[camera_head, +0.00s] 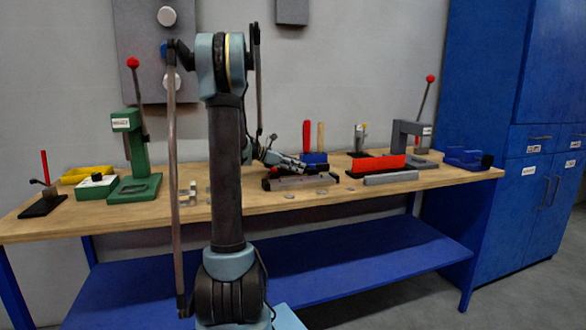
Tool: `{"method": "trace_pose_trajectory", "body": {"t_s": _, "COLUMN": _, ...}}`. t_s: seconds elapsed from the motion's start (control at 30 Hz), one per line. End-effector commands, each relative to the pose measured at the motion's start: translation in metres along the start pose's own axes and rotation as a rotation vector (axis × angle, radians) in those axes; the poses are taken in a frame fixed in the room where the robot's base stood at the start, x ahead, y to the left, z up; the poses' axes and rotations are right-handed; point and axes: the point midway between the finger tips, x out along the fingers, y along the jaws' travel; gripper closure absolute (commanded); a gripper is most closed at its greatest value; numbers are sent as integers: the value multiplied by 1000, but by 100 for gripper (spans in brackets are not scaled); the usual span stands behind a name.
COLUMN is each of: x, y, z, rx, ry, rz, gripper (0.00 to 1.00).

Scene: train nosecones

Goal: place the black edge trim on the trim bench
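A long workbench (330,203) with a wooden top and blue legs stretches across the view; I take it for the trim bench, though no label confirms this. My gripper (316,168) is low over the middle of the bench, small and seen from behind my arm. Its fingers blend with dark items around it, so its opening and any hold are unclear. A dark, low, long piece with a grey top (300,183) lies just below and in front of it. I cannot tell whether this is the black edge trim, or whether the gripper touches it.
A green press (135,155) stands at left and a grey press (407,137) at right, beside a red block (376,164). A grey bar (391,178) lies near the front edge. A blue vise (465,157) sits at the right end. Bare wood shows along the front.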

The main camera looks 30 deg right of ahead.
Motion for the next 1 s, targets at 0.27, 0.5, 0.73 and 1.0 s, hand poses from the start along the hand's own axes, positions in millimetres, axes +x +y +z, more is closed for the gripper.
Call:
{"method": "trace_pose_trajectory", "body": {"t_s": 0.27, "x": 0, "y": 0, "z": 0, "rx": 0, "ry": 0, "rz": 0, "gripper": 61}}
{"method": "trace_pose_trajectory", "body": {"t_s": 0.5, "x": -22, "y": 0, "z": 1, "rx": -1, "ry": 0, "rz": 3, "gripper": 61}}
{"method": "trace_pose_trajectory", "body": {"t_s": 0.73, "x": -67, "y": 1, "z": 1, "rx": -2, "ry": 0, "rz": 3, "gripper": 61}}
{"method": "trace_pose_trajectory", "body": {"t_s": 1.0, "x": -108, "y": 0, "z": 1, "rx": -1, "ry": 0, "rz": 3, "gripper": 61}}
